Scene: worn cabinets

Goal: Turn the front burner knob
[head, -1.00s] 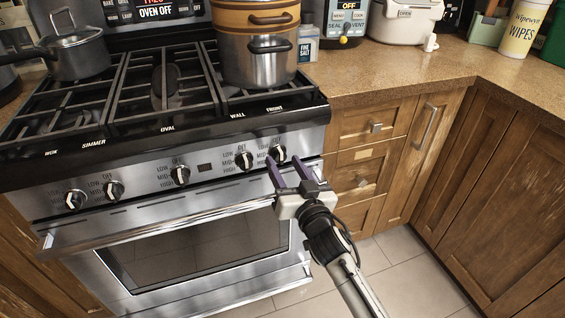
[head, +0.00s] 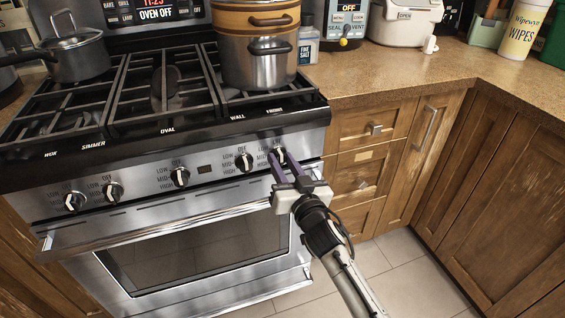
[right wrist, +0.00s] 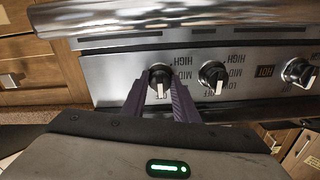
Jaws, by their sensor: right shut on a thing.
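The front burner knob (head: 282,153) is the rightmost black-and-silver knob on the stove's front panel, below the FRONT label. My right gripper (head: 277,159) reaches it from below right, its purple fingers on either side of the knob and partly hiding it. In the right wrist view, which is upside down, the front knob (right wrist: 160,81) sits between the two fingertips, its pale pointer running up and down in the picture. The gripper is shut on the knob. My left gripper is not in view.
The neighbouring wall burner knob (head: 244,161) is close to the left of my fingers. The oven door handle (head: 160,217) runs below the panel. A tall pot (head: 264,68) stands on the front burner grate. Wooden drawers (head: 366,160) are to the right.

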